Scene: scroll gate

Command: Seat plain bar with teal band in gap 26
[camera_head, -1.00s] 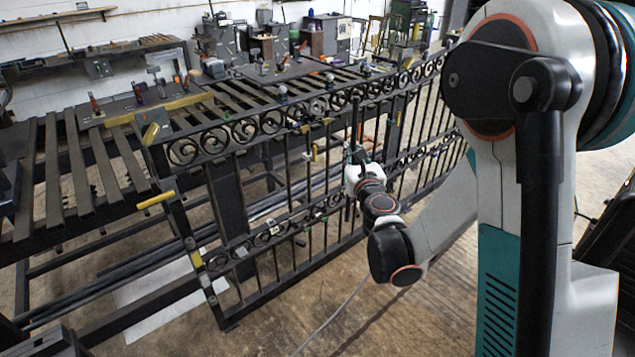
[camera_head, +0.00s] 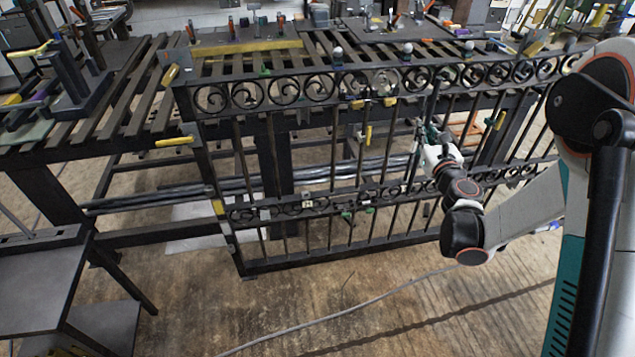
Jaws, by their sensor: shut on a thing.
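The dark scroll gate (camera_head: 340,256) stands upright against the front of the slatted bench, with scrollwork along its top and middle and several vertical bars. My gripper (camera_head: 427,138) is in front of the gate's right half, between the two scroll bands. It is shut on a dark upright bar (camera_head: 433,98), which leans slightly, its top to the right. A teal patch shows by the fingers; I cannot tell whether it is the band or part of the gripper. The bar's lower end is hard to separate from the gate. Gap numbers are not readable, so I cannot identify gap 26.
The slatted bench (camera_head: 130,90) runs behind the gate, with tools and plates on it. Yellow-handled clamps (camera_head: 174,141) stick out at the gate's left end. A dark low table (camera_head: 40,290) stands at lower left. A cable (camera_head: 330,318) crosses the otherwise open wooden floor.

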